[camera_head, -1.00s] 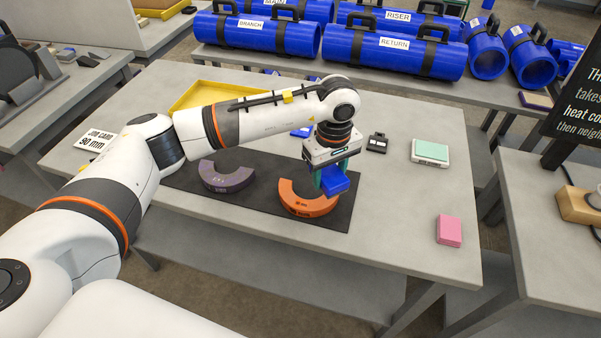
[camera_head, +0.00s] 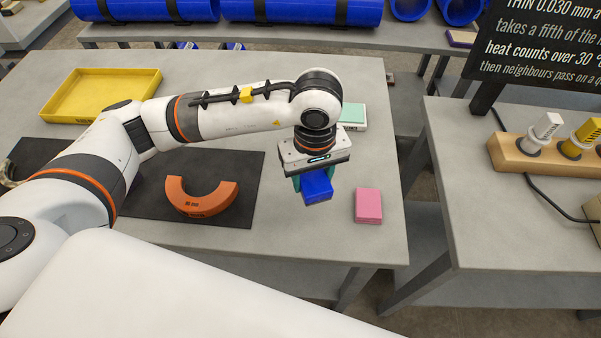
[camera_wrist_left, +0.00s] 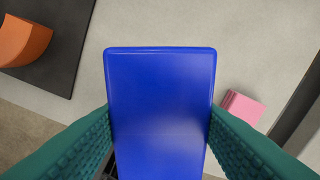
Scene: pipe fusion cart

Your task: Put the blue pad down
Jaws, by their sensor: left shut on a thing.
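The blue pad (camera_head: 317,187) is a small block held in my left gripper (camera_head: 314,180). In the left wrist view the blue pad (camera_wrist_left: 160,110) fills the middle, with the teal fingers (camera_wrist_left: 160,135) shut on its two sides. In the head view it is over the grey table (camera_head: 290,240), between the orange half ring and the pink block. The wrist view shows table surface around it; whether its underside touches the table I cannot tell. My right gripper is not in view.
A pink block (camera_head: 368,205) lies just right of the pad. An orange half ring (camera_head: 201,197) lies on a dark mat (camera_head: 150,205) to the left. A yellow tray (camera_head: 98,92) and a mint-topped block (camera_head: 353,114) are farther back. Bare table lies in front of the pad.

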